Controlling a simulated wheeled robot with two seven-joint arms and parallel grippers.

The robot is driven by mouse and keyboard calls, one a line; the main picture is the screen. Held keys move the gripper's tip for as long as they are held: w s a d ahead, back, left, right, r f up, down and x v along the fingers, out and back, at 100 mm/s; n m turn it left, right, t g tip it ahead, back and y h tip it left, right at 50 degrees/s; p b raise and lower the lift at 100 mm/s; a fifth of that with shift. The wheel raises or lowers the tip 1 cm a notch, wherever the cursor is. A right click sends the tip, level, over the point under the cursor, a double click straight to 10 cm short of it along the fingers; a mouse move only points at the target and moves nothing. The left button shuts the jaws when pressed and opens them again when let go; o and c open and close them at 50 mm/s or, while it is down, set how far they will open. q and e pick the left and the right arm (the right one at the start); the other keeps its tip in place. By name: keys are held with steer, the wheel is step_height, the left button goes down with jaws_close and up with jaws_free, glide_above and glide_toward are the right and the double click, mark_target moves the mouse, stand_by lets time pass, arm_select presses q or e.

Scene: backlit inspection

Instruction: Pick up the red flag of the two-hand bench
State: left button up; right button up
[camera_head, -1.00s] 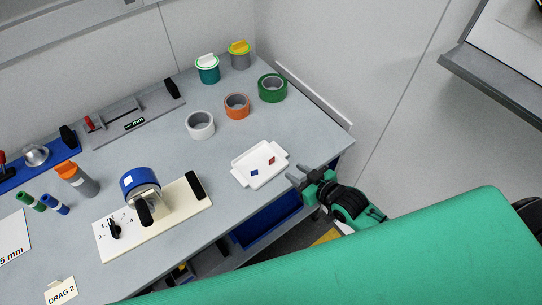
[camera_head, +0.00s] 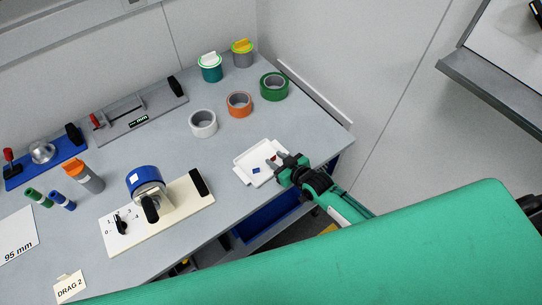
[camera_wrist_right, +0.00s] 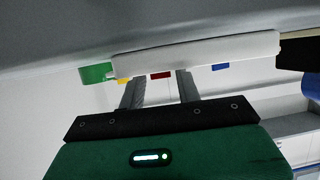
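The white tray (camera_head: 246,167) lies near the right front edge of the bench, with a small blue flag (camera_head: 256,170) and a small red flag (camera_head: 273,157) on it. My right gripper (camera_head: 281,163) is at the tray's right side, close to the red flag and partly covering that area. In the right wrist view its two fingers (camera_wrist_right: 160,88) are apart. The red flag (camera_wrist_right: 160,75) shows beyond and between them, under the pale tray edge (camera_wrist_right: 200,52), with the blue flag (camera_wrist_right: 220,66) to the right. My left gripper is not in view.
White (camera_head: 203,123), orange (camera_head: 239,104) and green (camera_head: 274,87) tape rolls stand behind the tray. A cream switch board (camera_head: 178,207) with a blue-topped part lies left. A low rail (camera_head: 315,94) runs along the bench's right edge. Bench surface around the tray is clear.

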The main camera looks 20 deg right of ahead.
steer(key=shift+w+a+f, duration=0.15)
steer(key=shift+w, duration=0.1)
steer(key=c, duration=0.6)
steer(key=shift+o, duration=0.2)
